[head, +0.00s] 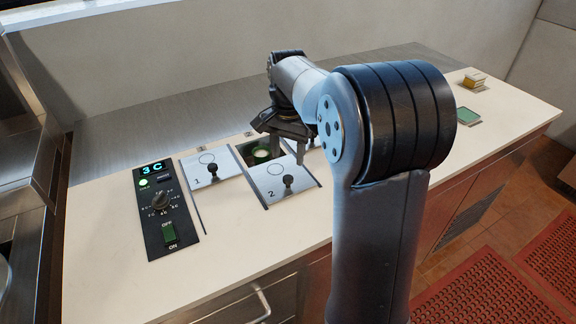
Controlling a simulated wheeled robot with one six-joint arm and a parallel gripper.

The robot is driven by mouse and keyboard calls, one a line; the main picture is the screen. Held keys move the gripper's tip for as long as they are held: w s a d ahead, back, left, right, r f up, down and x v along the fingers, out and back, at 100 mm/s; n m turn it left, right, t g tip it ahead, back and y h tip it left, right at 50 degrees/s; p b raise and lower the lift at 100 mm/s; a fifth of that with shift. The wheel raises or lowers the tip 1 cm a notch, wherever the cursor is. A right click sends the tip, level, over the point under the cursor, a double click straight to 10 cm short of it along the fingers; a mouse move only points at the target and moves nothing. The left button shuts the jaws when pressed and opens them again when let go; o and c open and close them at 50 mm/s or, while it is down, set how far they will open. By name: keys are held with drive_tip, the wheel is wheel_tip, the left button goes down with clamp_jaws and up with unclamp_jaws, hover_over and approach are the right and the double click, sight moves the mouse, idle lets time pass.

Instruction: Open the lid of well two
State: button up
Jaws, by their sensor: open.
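The lid of well two (275,192) is a pale metal plate marked "2" with a black knob (288,181). It sits forward of lid 1, and a dark opening (245,151) shows behind it. A green round item with a pale top (261,154) is visible down in the opening. My gripper (279,141) is open, with its fingers spread above the back of well two, behind the knob and apart from it. Nothing shows between the fingers.
The lid of well one (224,166) lies flat at the left, its knob upright. A third lid is mostly hidden behind my arm. A control panel (166,209) with dial and switch is further left. A green-topped item (468,116) and a small box (474,80) stand at right.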

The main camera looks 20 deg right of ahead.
sight(286, 175)
wheel_tip(286, 175, up, 4)
drive_tip(key=shift+f, duration=0.1)
idle(0.4)
drive_tip(key=f, duration=1)
drive_tip(key=shift+w+f, duration=0.35)
drive_tip(key=shift+f, duration=0.05)
drive_tip(key=shift+w+a, duration=0.1)
drive_tip(key=shift+w, duration=0.1)
